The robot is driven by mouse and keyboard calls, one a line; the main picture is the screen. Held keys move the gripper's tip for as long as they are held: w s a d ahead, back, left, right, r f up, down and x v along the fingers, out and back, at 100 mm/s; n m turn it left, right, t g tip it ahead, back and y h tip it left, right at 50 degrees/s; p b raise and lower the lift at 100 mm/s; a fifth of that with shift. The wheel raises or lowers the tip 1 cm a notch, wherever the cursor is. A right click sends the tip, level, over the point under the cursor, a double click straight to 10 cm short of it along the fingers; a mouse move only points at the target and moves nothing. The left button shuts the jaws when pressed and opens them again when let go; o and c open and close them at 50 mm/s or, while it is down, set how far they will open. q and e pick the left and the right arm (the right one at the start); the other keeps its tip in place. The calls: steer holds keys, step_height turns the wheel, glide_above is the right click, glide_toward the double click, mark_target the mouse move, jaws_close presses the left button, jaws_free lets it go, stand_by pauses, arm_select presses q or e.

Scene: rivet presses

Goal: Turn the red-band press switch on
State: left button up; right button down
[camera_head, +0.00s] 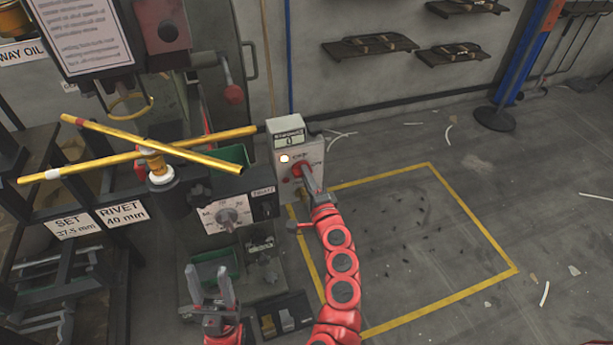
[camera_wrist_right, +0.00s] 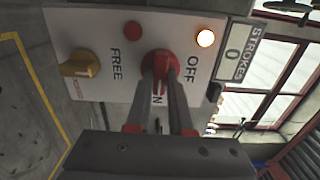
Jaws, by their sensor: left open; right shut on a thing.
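The switch box (camera_head: 284,178) stands on the right side of the press; a red rotary switch (camera_head: 299,169) is on its face. In the right wrist view the red switch (camera_wrist_right: 160,64) sits between the OFF label and a partly covered label ending in N. My right gripper (camera_head: 306,178) is shut on this switch; its fingers (camera_wrist_right: 162,82) hide part of the knob. A lit white lamp (camera_wrist_right: 206,38) is beside it, and the strokes counter (camera_wrist_right: 235,53) reads 0. My left gripper (camera_head: 213,290) is open and empty, low in front of the press.
Yellow crossed bars (camera_head: 150,145) top the press, above a dial (camera_head: 228,215).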

steer(key=shift+f, duration=0.1)
steer(key=c, duration=0.8)
jaws_free()
steer(key=v, duration=1.7)
steer(key=shift+s, duration=0.2)
